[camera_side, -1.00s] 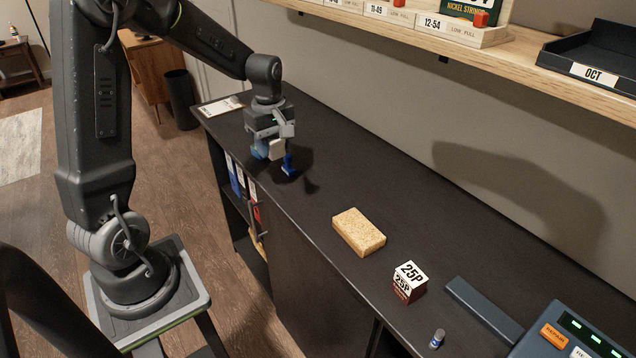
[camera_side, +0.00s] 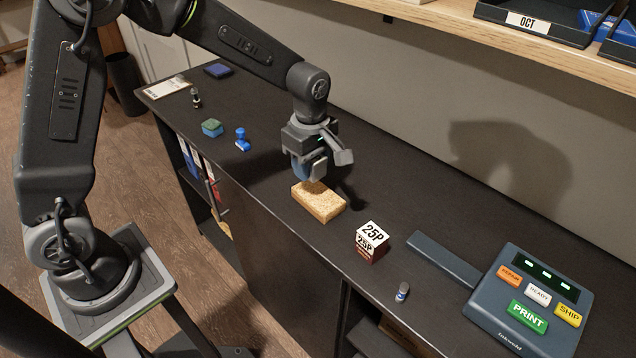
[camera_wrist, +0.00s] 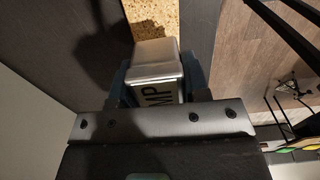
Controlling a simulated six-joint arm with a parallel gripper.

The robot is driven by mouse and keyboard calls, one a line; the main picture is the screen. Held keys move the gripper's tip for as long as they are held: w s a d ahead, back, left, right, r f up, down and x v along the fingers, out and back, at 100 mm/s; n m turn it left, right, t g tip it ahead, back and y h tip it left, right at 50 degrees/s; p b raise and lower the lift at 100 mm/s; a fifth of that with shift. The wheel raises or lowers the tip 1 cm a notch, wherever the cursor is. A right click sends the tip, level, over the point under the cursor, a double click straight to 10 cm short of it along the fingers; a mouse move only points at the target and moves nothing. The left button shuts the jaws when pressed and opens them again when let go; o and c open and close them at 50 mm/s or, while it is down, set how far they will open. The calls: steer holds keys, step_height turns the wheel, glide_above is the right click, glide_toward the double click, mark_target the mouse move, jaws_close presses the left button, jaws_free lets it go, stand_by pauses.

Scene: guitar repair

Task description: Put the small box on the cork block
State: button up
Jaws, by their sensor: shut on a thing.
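My gripper (camera_side: 309,172) is above the cork block (camera_side: 322,206), near its far left end. In the wrist view my gripper (camera_wrist: 158,85) is shut on a small box (camera_wrist: 156,60) with a pale top. The letters "MP" show on its side, partly hidden by my gripper. Part of the speckled tan cork block (camera_wrist: 153,18) shows just beyond the box. In the side view the fingers mostly hide the box, and I cannot tell whether it touches the cork.
A cube box marked 25P (camera_side: 372,243) stands right of the cork, with a small vial (camera_side: 402,291) and a button console (camera_side: 530,300) beyond. A blue stamp (camera_side: 243,140) and a green-blue block (camera_side: 212,128) stand to the left. A shelf (camera_side: 450,25) overhangs the back.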

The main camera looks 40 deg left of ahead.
mark_target(318, 194)
steer(key=shift+w+d+f, duration=0.25)
steer(key=shift+d+f, duration=0.25)
steer(key=shift+d, duration=0.25)
steer(key=shift+f, duration=2)
steer(key=shift+f, duration=0.2)
steer(key=o, duration=1)
steer(key=shift+c, duration=0.2)
steer(key=shift+r, duration=0.1)
step_height(318, 194, up, 12)
steer(key=shift+r, duration=0.2)
